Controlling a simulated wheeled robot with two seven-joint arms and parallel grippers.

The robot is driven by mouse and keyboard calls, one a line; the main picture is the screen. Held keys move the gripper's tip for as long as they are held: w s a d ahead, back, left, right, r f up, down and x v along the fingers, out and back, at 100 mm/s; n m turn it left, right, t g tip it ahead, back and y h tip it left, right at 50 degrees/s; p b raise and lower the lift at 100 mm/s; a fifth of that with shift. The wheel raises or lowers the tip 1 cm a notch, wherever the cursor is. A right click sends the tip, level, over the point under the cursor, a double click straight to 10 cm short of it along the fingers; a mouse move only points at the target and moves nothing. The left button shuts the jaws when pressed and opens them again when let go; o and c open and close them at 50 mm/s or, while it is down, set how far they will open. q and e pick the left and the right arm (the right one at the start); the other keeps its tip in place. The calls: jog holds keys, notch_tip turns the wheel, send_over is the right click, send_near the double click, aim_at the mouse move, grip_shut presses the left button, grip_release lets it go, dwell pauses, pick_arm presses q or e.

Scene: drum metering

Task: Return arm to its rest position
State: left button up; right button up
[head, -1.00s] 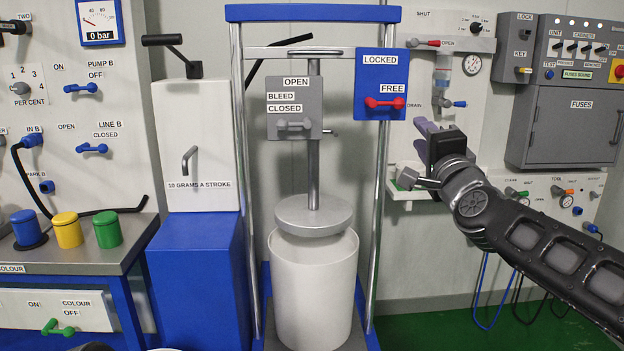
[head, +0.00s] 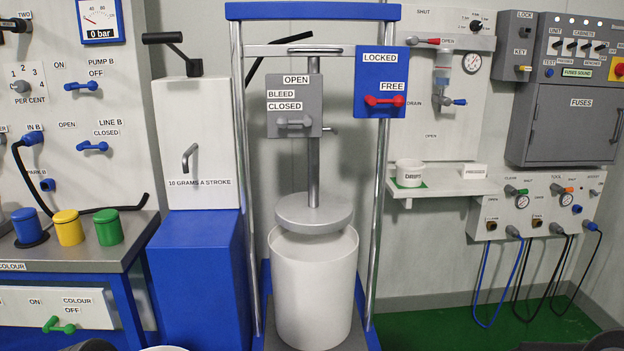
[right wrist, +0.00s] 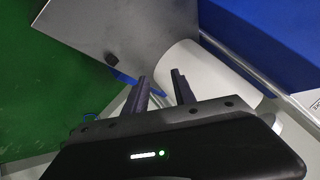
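My right gripper (right wrist: 160,88) shows in the right wrist view with its two dark fingers apart and nothing between them. The white drum (right wrist: 192,62) lies beyond the fingertips there. In the head view my right gripper is out of sight, and only dark parts of my own arms show along the bottom edge. My left gripper is in neither view. The drum (head: 312,295) stands in the blue frame under the round grey plate (head: 314,213).
A white cup (head: 409,172) stands on the green patch of the wall shelf (head: 440,187) at right. Hoses (head: 490,290) hang below the right panel. Blue, yellow and green pots (head: 67,229) stand on the left bench. The space before the shelf is clear.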

jog(key=s+a+f+n+g, duration=0.15)
jog(key=s+f+g, duration=0.25)
jog(key=s+f, duration=0.9)
jog(key=s+a+f+n+g, duration=0.15)
jog(key=s+f+g, duration=0.25)
jog(key=s+f, duration=0.9)
jog(key=s+r+p, duration=0.2)
jog(key=r+p, duration=0.7)
jog(key=r, duration=0.2)
jog(key=s+a+r+p, duration=0.1)
jog(key=s+r+p, duration=0.1)
jog(key=r+p, duration=0.8)
jog(key=shift+s+r+m+g+y, duration=0.3)
jog(key=shift+r+m+y, duration=0.1)
jog(key=shift+r, duration=0.4)
